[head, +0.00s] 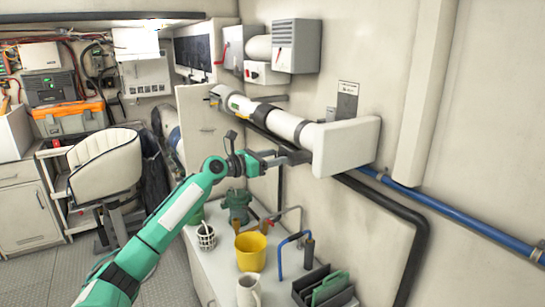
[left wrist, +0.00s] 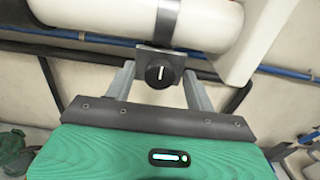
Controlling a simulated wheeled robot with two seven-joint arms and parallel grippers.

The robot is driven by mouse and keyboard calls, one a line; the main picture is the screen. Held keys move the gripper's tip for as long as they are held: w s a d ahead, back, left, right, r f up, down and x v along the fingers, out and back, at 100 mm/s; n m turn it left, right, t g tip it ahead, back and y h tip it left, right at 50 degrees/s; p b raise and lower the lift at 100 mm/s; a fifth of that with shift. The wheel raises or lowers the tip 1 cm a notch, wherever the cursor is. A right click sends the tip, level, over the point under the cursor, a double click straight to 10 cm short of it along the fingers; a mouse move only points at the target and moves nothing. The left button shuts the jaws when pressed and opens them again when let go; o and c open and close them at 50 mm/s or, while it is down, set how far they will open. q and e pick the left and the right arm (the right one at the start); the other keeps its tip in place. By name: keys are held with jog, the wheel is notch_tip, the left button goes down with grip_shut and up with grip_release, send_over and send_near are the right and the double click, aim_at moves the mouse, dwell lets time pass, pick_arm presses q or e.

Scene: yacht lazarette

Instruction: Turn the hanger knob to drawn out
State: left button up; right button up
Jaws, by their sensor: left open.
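The hanger knob (left wrist: 159,73) is a round black knob with a white pointer line standing about upright in the left wrist view. It sits on a dark square plate below a white cylinder (left wrist: 120,15) with a grey band. My left gripper (left wrist: 160,80) is open, with one finger on each side of the knob; I cannot tell whether they touch it. In the head view my left gripper (head: 287,157) is just below the white cylinder (head: 285,124) on the wall, and the knob cannot be made out there. My right gripper is not in view.
A white end box (head: 345,147) is close to the right of the gripper. A black hose (head: 395,215) and a blue pipe (head: 450,218) run along the wall. Below, a bench holds a yellow bucket (head: 250,251), a white mug (head: 248,291) and a dark rack (head: 312,287).

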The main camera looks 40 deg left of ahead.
pick_arm(q)
jog(key=c, duration=0.8)
jog(key=shift+c, duration=0.8)
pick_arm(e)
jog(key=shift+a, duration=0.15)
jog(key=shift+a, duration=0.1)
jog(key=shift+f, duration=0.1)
